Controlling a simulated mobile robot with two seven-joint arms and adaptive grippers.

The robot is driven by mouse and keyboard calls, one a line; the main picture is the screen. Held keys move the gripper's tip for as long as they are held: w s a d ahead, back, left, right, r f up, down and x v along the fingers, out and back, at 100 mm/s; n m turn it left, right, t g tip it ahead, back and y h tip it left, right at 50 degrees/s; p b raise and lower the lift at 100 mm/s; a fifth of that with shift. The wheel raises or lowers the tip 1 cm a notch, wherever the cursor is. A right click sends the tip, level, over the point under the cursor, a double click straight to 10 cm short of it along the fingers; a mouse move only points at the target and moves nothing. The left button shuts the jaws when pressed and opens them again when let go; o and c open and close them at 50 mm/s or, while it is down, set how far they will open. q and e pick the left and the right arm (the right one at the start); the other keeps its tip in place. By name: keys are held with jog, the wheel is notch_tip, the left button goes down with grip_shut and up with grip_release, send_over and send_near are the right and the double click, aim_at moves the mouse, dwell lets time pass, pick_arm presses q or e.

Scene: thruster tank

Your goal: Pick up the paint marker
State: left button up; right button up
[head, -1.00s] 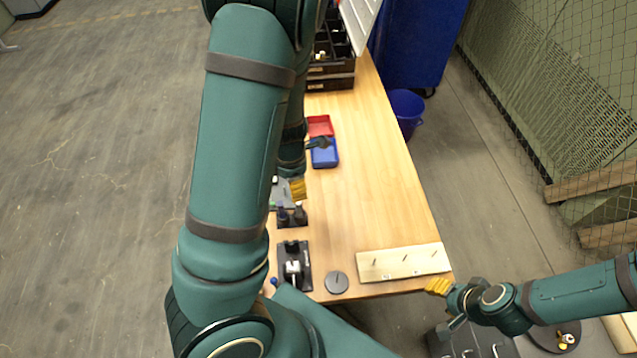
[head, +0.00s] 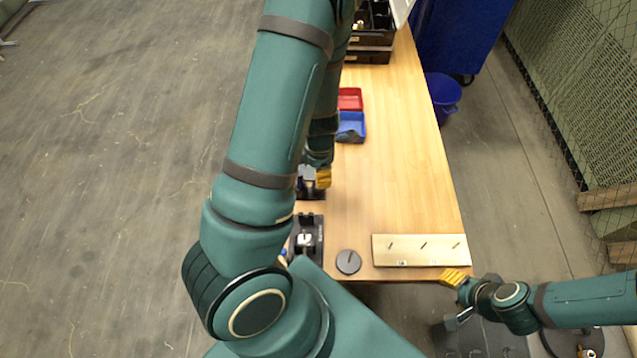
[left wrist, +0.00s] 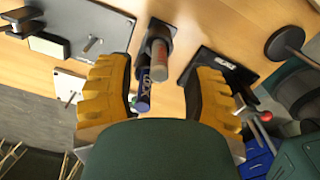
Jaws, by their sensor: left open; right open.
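In the left wrist view, a slim dark-blue cylinder with white lettering (left wrist: 144,88) and a grey cylinder with a reddish end (left wrist: 158,62) stand in a small black holder (left wrist: 161,27). Either may be the paint marker; I cannot tell which. My left gripper (left wrist: 160,100) is open, its yellow fingers on either side of the two cylinders, with no visible contact. In the head view my left gripper (head: 323,178) is at the holder, which my arm partly hides. My right gripper (head: 455,278) is open and empty by the table's near right corner.
A black fixture (head: 307,236), a dark round disc (head: 348,262) and a pale board with pegs (head: 421,250) lie near the table's front. Red (head: 350,99) and blue (head: 350,127) trays sit farther back. The table's middle right is clear.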

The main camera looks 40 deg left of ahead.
pick_arm(q)
notch_tip(320, 180, down, 4)
jog(key=shift+b, duration=0.6)
grip_shut()
jog(key=shift+r, duration=0.1)
notch_tip(320, 180, up, 10)
jog(key=p, duration=0.4)
